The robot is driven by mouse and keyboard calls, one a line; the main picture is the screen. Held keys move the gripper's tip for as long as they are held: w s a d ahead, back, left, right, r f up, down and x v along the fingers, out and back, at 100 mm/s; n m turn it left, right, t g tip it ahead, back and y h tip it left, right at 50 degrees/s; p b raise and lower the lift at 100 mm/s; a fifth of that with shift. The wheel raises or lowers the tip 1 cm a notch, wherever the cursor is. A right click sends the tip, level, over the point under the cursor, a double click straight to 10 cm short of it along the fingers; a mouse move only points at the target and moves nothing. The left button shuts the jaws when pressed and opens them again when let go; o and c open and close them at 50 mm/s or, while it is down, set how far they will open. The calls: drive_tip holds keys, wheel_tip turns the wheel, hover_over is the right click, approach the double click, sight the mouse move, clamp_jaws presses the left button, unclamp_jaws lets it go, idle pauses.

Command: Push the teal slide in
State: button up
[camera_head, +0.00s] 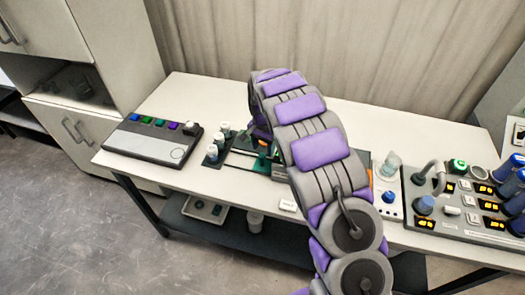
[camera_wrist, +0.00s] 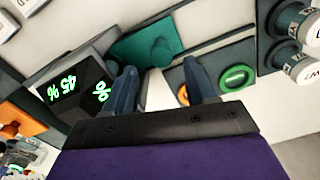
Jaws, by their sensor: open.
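The teal slide (camera_wrist: 135,44) is a flat teal plate with a round teal knob (camera_wrist: 162,52), at the top middle of the wrist view. A small teal-green part of it shows beside my arm in the head view (camera_head: 262,164). My gripper (camera_wrist: 158,72) is open, with its two dark fingers spread and nothing between them. The knob appears just beyond the fingertips, between them in the picture. I cannot tell whether a finger touches it. In the head view my arm hides most of the slide and the gripper.
A display reading 45 % (camera_wrist: 75,90) stands left of the fingers. A green round button (camera_wrist: 236,77) is right of them. White-capped jars (camera_wrist: 297,20) stand at the right. On the table are a button panel (camera_head: 155,138) and a console with orange readouts (camera_head: 465,205).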

wheel_tip(320, 180, up, 14)
drive_tip(key=p, duration=0.2)
idle(0.5)
drive_tip(key=s+d+r+n, duration=0.1)
drive_tip(key=s+d+r, duration=0.35)
drive_tip(key=s, duration=0.55)
drive_tip(key=s+d+r+n, duration=0.1)
drive_tip(key=s+d+r, duration=0.35)
drive_tip(key=s, duration=0.55)
drive_tip(key=s+f+n+g, duration=0.1)
drive_tip(key=s+n, duration=0.4)
drive_tip(key=s, duration=2.2)
drive_tip(key=shift+d+f+g, duration=0.25)
drive_tip(key=shift+f+g, duration=0.15)
drive_tip(key=shift+f, duration=0.3)
